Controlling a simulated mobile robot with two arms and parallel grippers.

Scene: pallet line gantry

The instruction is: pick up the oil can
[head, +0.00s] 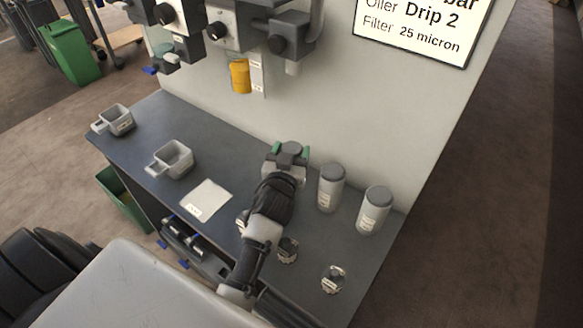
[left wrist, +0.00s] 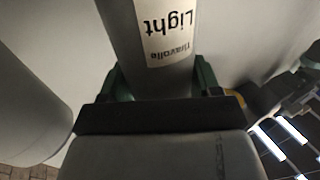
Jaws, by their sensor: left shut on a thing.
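My left gripper (head: 290,152) is at the back of the bench, near the wall panel, with its green fingers on either side of a dark grey cap. In the left wrist view the fingers (left wrist: 160,82) are shut on a grey cylindrical can (left wrist: 123,40), which I take as the oil can. Its white label reads "Light" upside down, with a smaller word that I cannot read surely. In the head view my gripper and arm hide most of this can, and I cannot tell whether its base touches the bench. My right gripper is not in view.
Two small labelled metal containers (head: 287,250) (head: 333,279) stand nearer the front. A white card (head: 207,199) and two grey scoops (head: 172,159) (head: 115,119) lie left. Valve units (head: 230,25) overhang the back.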

